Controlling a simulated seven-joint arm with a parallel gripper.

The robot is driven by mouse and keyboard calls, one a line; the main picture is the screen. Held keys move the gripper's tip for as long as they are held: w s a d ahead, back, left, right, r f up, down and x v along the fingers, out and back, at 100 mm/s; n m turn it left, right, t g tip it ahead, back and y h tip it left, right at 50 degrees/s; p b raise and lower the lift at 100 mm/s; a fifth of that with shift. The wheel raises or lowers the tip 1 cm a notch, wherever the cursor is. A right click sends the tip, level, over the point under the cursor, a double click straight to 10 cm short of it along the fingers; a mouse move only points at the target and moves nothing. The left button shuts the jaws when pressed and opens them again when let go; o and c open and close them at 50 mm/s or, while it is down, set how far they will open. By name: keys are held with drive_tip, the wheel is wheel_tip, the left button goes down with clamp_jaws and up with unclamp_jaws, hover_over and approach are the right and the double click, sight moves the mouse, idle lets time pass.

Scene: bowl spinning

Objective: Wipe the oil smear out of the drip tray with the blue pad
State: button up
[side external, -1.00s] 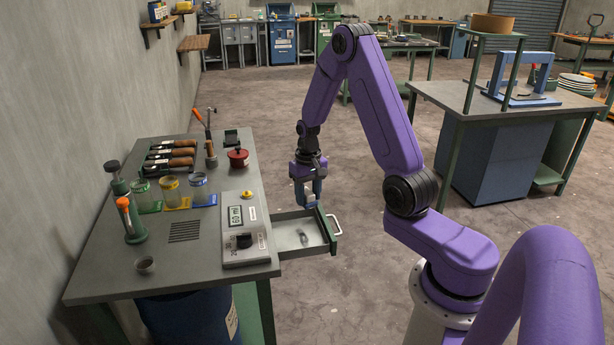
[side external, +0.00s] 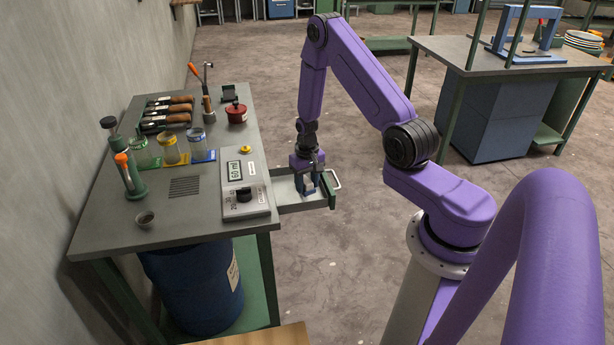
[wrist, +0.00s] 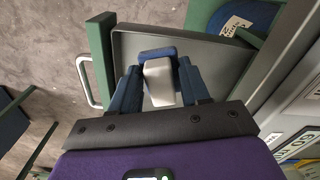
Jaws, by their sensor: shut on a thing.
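The drip tray (wrist: 211,55) is a shallow grey drawer pulled out from the bench, with a green front and a metal handle; it also shows in the side view (side external: 284,189). My gripper (wrist: 160,88) is down inside it near the handle end, shut on a pale grey block with a blue pad (wrist: 157,54). In the side view my gripper (side external: 308,188) largely covers the pad. The pad looks at or close to the tray floor; contact cannot be told. I see no oil smear now; my gripper and the pad hide part of the floor.
The green workbench (side external: 112,225) stands left of the tray. A blue drum (side external: 197,285) stands below. The floor right of the tray is open.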

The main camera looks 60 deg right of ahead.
sight(307, 192)
drive_tip(key=shift+f, duration=1.95)
drive_tip(key=shift+w+d+f, duration=0.4)
drive_tip(key=shift+w, duration=0.05)
drive_tip(key=shift+c, duration=0.3)
drive_tip(key=shift+w+d+f, duration=0.2)
drive_tip(key=shift+w+d, duration=3.3)
drive_tip(key=shift+s+a+r, duration=0.1)
drive_tip(key=shift+s+a, duration=3.85)
drive_tip(key=shift+s, duration=0.05)
drive_tip(key=shift+r, duration=4)
drive_tip(key=shift+f, duration=0.1)
